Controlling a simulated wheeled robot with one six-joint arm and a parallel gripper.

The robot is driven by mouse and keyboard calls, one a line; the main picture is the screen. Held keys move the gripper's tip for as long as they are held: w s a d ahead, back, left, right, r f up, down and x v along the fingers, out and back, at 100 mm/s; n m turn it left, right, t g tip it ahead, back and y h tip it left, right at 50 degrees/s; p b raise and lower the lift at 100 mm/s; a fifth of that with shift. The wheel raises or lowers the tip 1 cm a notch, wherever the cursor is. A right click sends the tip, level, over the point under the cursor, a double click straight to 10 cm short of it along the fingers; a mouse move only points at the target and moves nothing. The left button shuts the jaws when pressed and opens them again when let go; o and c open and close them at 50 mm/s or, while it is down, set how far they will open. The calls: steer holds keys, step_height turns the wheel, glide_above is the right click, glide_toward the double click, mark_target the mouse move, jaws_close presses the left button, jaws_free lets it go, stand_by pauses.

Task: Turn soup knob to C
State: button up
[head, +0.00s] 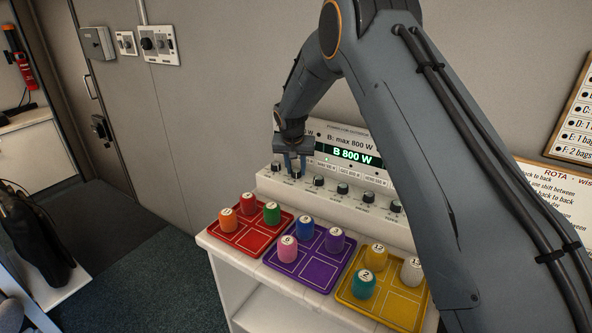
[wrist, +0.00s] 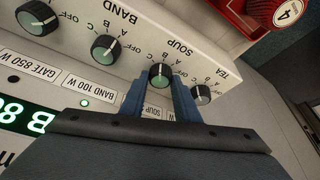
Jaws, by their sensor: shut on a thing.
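The soup knob (wrist: 161,75), black with a pale pointer line, sits under the upside-down label SOUP in the wrist view. My gripper (wrist: 160,86) has its blue fingers on either side of it, shut on it. The pointer runs roughly up and down in that view; which letter it marks is too small to tell. In the head view my gripper (head: 294,168) reaches down onto the left part of the control panel (head: 268,185), largely covering the soup knob. The panel's display (head: 352,156) reads "B 800 W" below "B: max 800 W".
The tea knob (wrist: 201,94) is close beside one finger; the band knob (wrist: 106,48) is on the other side. Red (head: 239,244), purple (head: 300,276) and yellow (head: 379,310) trays with numbered canisters stand in front of the panel. A green lamp (wrist: 84,102) is lit.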

steer(key=n+y+b, duration=0.1)
steer(key=n, duration=0.2)
steer(key=n+y+b, duration=0.1)
steer(key=n+b, duration=0.1)
steer(key=n, duration=0.1)
steer(key=shift+d, duration=0.2)
stand_by(0.4)
steer(key=o, duration=1)
steer(key=shift+o, duration=0.2)
steer(key=b+v, duration=0.2)
steer(key=v, duration=0.5)
steer(key=shift+r, duration=0.4)
steer(key=shift+s+d, duration=0.15)
steer(key=shift+d, duration=0.05)
